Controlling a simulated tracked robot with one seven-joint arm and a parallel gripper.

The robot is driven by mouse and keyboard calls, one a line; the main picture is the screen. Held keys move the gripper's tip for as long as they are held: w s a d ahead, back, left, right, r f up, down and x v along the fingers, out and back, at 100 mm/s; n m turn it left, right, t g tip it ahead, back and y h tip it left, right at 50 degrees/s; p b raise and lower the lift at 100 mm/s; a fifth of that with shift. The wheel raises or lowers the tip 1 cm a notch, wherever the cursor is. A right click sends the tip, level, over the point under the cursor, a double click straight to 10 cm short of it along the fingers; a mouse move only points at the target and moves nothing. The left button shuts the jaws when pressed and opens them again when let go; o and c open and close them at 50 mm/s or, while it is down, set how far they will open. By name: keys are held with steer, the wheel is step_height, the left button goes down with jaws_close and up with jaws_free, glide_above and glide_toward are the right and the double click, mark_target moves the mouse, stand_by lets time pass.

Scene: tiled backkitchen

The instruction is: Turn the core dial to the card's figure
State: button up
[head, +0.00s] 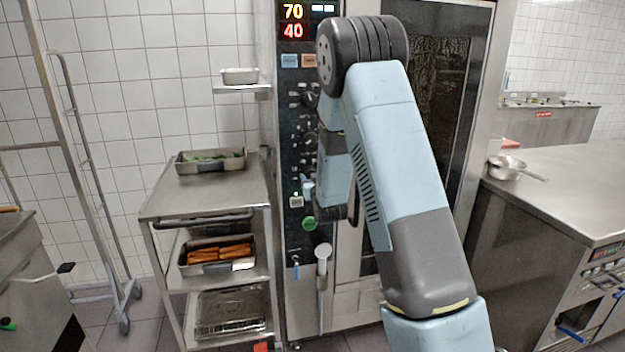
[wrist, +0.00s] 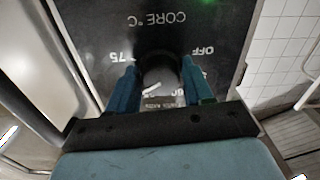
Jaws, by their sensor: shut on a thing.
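The core dial (wrist: 158,70) is a dark round knob on the black oven panel, under the upside-down words CORE °C in the wrist view. My gripper (wrist: 160,82) is shut on it, one blue finger on each side. The dial's white pointer mark (wrist: 152,90) slants to the lower left in the picture. The figure 75 shows left of the dial and OFF to the right; other figures are partly hidden by the fingers. In the head view my gripper (head: 308,188) is at the lower panel, largely hidden by my arm. I cannot make out a card with a readable figure.
The panel's display (head: 292,21) reads 70 above 40. A steel trolley (head: 165,200) with pans stands left of the oven. A steel counter (head: 570,185) with a saucepan (head: 506,167) is at the right.

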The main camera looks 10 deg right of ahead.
steer(key=shift+d+f+m, duration=0.1)
steer(key=shift+f+m, duration=0.05)
steer(key=shift+m, duration=0.45)
steer(key=o, duration=0.8)
steer(key=shift+w+f, duration=0.1)
steer(key=shift+o, duration=0.8)
steer(key=s, duration=1.3)
steer(key=shift+s, duration=0.4)
